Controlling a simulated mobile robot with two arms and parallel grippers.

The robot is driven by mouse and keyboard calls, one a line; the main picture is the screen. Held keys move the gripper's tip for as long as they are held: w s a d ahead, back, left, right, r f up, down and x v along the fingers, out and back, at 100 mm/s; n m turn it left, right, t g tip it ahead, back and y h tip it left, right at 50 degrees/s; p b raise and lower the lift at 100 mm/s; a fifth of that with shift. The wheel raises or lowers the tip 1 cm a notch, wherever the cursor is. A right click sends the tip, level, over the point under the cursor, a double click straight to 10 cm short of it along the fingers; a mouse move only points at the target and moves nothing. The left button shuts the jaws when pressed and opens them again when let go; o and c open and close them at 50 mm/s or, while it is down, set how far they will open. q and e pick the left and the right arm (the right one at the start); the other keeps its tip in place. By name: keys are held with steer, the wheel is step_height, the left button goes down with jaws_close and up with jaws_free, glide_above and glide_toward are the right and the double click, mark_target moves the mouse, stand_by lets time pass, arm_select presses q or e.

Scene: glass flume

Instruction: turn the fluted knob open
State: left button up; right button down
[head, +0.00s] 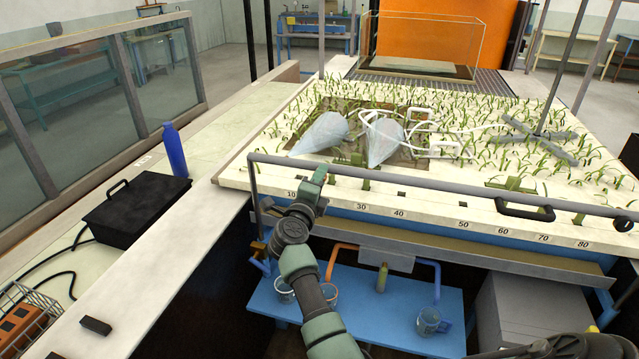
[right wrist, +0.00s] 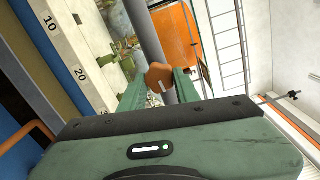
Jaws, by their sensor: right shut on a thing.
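The fluted knob (right wrist: 160,77) is orange-brown and sits between my right gripper's two green fingers in the right wrist view. It lies against a grey pipe that runs behind it. My right gripper (head: 319,173) reaches up to the grey rail along the front of the flume bed, near the 10 to 30 marks in the head view. The right wrist view shows its jaws (right wrist: 158,88) closed around the knob. In the head view the gripper hides the knob. The knob's turn angle cannot be told. My left gripper is not in view.
The grey rail (head: 420,184) crosses the front of the planted bed (head: 240,171). A blue bottle (head: 174,150) and black case (head: 135,210) stand on the left bench. Below, a blue table (head: 390,318) holds several glass vessels. A black handle (head: 525,212) projects at right.

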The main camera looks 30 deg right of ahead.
steer(key=shift+m, duration=0.6)
steer(key=c, duration=1)
jaws_free()
steer(key=shift+c, duration=0.2)
steer(key=shift+a, duration=0.1)
